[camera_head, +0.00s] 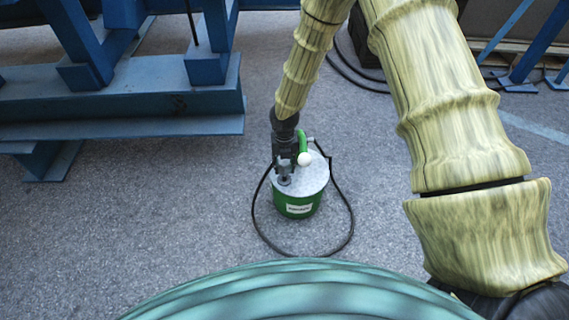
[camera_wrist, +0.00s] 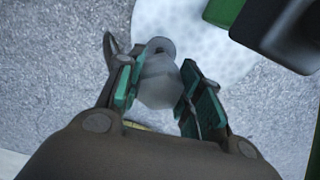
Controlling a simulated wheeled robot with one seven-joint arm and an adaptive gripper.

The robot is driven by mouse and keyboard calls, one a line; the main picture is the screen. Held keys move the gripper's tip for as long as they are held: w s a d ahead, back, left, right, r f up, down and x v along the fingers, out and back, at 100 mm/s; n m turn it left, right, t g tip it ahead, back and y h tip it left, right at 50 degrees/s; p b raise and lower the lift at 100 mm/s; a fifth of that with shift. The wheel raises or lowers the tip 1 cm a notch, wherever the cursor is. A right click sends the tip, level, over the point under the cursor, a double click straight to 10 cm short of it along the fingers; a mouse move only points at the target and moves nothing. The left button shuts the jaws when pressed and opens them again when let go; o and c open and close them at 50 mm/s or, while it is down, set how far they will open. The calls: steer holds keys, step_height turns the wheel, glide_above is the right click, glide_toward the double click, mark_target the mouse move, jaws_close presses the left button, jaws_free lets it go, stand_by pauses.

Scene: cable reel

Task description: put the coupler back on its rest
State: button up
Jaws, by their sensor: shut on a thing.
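My gripper (camera_head: 283,158) points down over the green cable reel (camera_head: 298,210), which has a pale grey round top. In the wrist view my two green-padded fingers (camera_wrist: 158,82) are shut on a grey, faceted coupler (camera_wrist: 160,85). In the head view the coupler (camera_head: 285,180) shows below the fingers, over the left part of the reel top. I cannot tell whether it touches the top. A green curved part (camera_head: 303,144) with a white ball (camera_head: 304,159) stands just right of my gripper. I cannot make out the rest clearly.
A black cable (camera_head: 346,225) loops on the grey ground around the reel. A blue steel frame (camera_head: 120,95) stands at the left, and more blue supports (camera_head: 520,70) stand at the far right. In the wrist view a dark block (camera_wrist: 280,32) is close at the upper right. Ground left of the reel is clear.

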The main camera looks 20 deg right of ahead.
steer(key=shift+f+b, duration=0.45)
steer(key=shift+f, duration=1.95)
steer(key=shift+w+p, duration=0.1)
steer(key=shift+p, duration=0.55)
steer(key=o, duration=1.3)
steer(key=shift+r, duration=0.1)
steer(key=shift+r, duration=3.65)
